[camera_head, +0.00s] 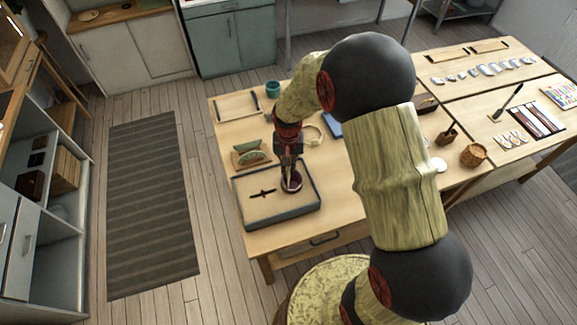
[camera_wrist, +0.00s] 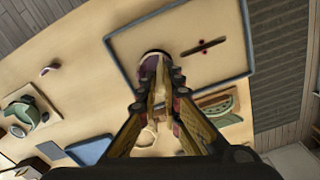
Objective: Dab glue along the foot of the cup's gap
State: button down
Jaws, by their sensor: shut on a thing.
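A dark purple cup (camera_head: 291,182) stands in the grey-rimmed tray (camera_head: 285,219) on the near table. In the wrist view the cup (camera_wrist: 150,60) shows just beyond my fingertips, partly hidden by them. Its gap and foot cannot be made out. My gripper (camera_head: 289,160) points down right above the cup. In the wrist view my gripper (camera_wrist: 160,88) has its fingertips close together on a small slender pale thing, too small to identify. Whether that thing touches the cup cannot be told.
A thin dark cross-shaped piece (camera_head: 262,194) lies in the tray left of the cup. A wooden holder with green pieces (camera_head: 250,155) stands behind the tray. A pale ring (camera_head: 313,135), a teal cup (camera_head: 272,88) and a basket (camera_head: 473,155) stand on the table.

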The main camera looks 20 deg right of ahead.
jog(key=shift+f, duration=0.55)
jog(key=shift+s+d, duration=0.1)
jog(key=shift+d, duration=0.1)
jog(key=shift+f+b, duration=0.3)
jog(key=shift+b, duration=0.15)
dwell(1.0)
jog(key=shift+r, duration=0.25)
jog(key=shift+d, duration=0.15)
jog(key=shift+s+d+r, duration=0.1)
jog(key=shift+s+d, duration=0.2)
jog(key=shift+d, duration=0.55)
jog(key=shift+f, duration=0.35)
dwell(0.9)
